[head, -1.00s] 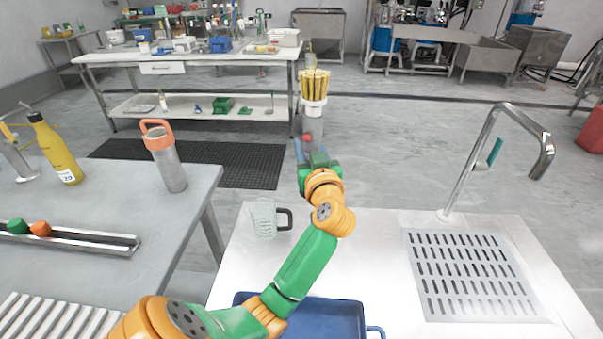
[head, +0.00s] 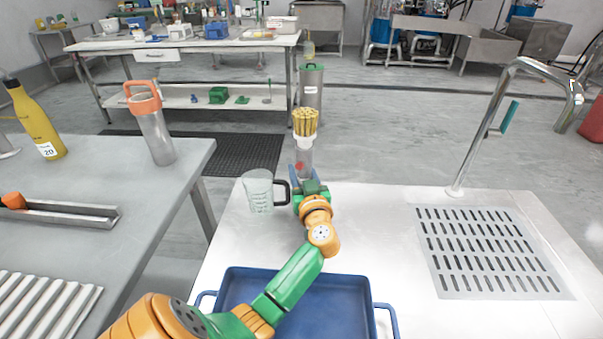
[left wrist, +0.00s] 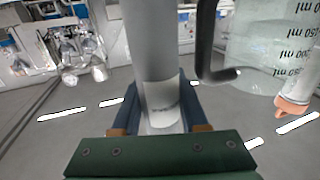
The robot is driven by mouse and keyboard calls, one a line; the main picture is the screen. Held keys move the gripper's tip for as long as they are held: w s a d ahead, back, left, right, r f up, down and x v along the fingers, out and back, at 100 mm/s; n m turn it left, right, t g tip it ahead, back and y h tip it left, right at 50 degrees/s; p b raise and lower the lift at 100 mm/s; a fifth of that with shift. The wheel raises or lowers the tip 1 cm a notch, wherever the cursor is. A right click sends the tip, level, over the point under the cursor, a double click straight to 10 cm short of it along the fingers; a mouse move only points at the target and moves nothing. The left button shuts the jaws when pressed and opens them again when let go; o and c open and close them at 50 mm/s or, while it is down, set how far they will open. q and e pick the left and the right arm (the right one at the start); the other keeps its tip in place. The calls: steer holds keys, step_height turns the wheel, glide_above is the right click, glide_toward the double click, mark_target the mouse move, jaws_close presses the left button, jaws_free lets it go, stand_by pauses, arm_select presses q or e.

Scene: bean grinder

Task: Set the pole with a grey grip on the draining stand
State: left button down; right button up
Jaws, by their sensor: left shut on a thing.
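My left gripper (head: 307,178) is shut on a grey cylindrical grip (head: 304,156), which I take for the pole. It is held upright, with a white collar (head: 305,142) and a bundle of yellow bristles or sticks (head: 305,122) on top. In the left wrist view the grey shaft (left wrist: 157,55) stands between the fingers (left wrist: 160,115). Which thing is the draining stand is unclear: a ribbed grey rack (head: 45,305) lies at the lower left, and a slotted metal plate (head: 435,275) is set into the counter at the right. My right gripper is not in view.
A measuring jug (head: 258,190) with a dark handle stands close left of the gripper; it also shows in the left wrist view (left wrist: 275,45). A blue tray (head: 235,300) lies below my arm. A curved tap (head: 482,135) rises behind the slotted plate. The counter between tray and plate is clear.

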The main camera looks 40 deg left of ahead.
arm_select(q)
steer(key=shift+r, duration=0.1)
steer(key=c, duration=0.7)
jaws_free()
steer(key=shift+s+d+r+p, duration=0.15)
steer(key=shift+d+p, duration=0.05)
steer(key=shift+p, duration=0.2)
steer(key=p+v, duration=0.4)
steer(key=v, duration=0.3)
